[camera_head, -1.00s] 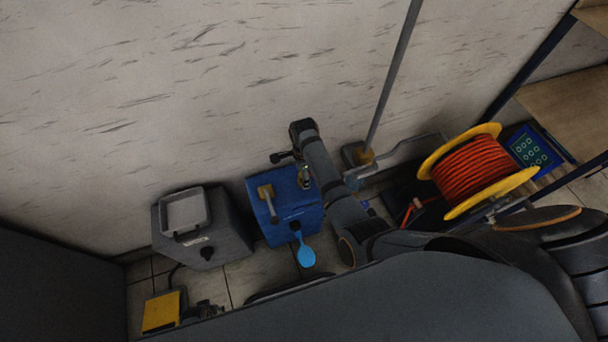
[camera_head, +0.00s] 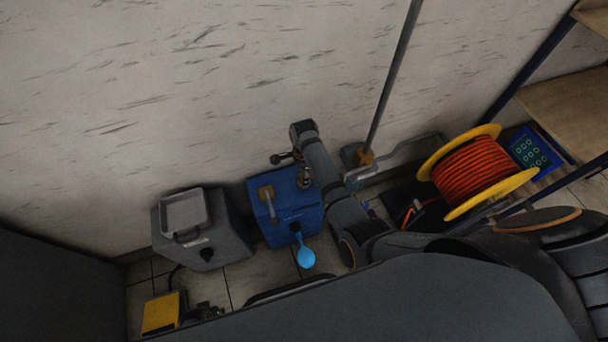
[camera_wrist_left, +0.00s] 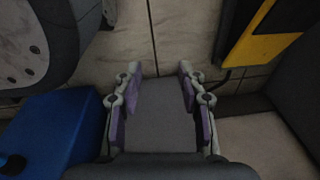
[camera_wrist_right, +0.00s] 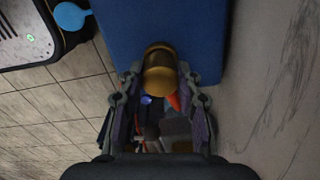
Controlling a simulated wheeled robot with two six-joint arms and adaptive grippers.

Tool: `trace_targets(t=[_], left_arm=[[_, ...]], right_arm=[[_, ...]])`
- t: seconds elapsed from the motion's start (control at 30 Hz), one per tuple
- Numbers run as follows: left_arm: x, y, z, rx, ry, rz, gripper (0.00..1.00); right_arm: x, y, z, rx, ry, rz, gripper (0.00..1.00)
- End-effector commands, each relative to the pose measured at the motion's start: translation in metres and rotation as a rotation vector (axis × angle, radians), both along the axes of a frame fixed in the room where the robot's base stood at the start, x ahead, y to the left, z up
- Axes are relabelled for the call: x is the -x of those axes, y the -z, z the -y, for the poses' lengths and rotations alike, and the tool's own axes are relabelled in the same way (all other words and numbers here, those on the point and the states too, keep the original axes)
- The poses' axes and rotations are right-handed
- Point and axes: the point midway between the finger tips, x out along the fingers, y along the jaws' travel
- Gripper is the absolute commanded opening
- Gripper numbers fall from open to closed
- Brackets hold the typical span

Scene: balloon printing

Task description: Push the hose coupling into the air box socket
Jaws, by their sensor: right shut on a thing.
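The air box (camera_head: 290,218) is a blue box on the floor near the wall, and it also shows in the right wrist view (camera_wrist_right: 205,40). My right gripper (camera_wrist_right: 160,75) is shut on the brass-coloured hose coupling (camera_wrist_right: 160,78), right by the blue box's side. An orange bit of hose (camera_wrist_right: 174,102) shows behind it. The socket is hidden behind the coupling, so I cannot tell how far in it is. My right arm covers that side of the box in the head view. My left gripper (camera_wrist_left: 160,85) is open and empty above the floor.
A light blue balloon (camera_head: 306,257) hangs at the box's front. A grey machine (camera_head: 205,245) stands left, a yellow pedal-like unit (camera_head: 160,313) before it. A yellow reel (camera_head: 473,170) with orange hose and a vertical grey pipe (camera_head: 394,80) stand right. The wall is close behind.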

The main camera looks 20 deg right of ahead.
Motion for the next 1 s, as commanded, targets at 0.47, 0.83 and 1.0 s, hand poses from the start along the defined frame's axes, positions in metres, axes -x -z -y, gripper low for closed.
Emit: trace_targets(t=[0.47, 0.83, 1.0], left_arm=[[0.013, 0.001, -0.002, -0.002, 0.000, -0.004, 0.40], [0.027, 0.004, 0.001, 0.002, -0.001, -0.007, 0.40], [0.035, 0.005, 0.002, 0.004, -0.003, -0.014, 0.40]], right_arm=[[0.000, -0.010, 0.000, 0.000, 0.000, 0.001, 0.00], [0.000, -0.016, 0.000, 0.000, 0.000, 0.001, 0.00], [0.000, -0.019, 0.000, 0.000, 0.000, 0.001, 0.00]])
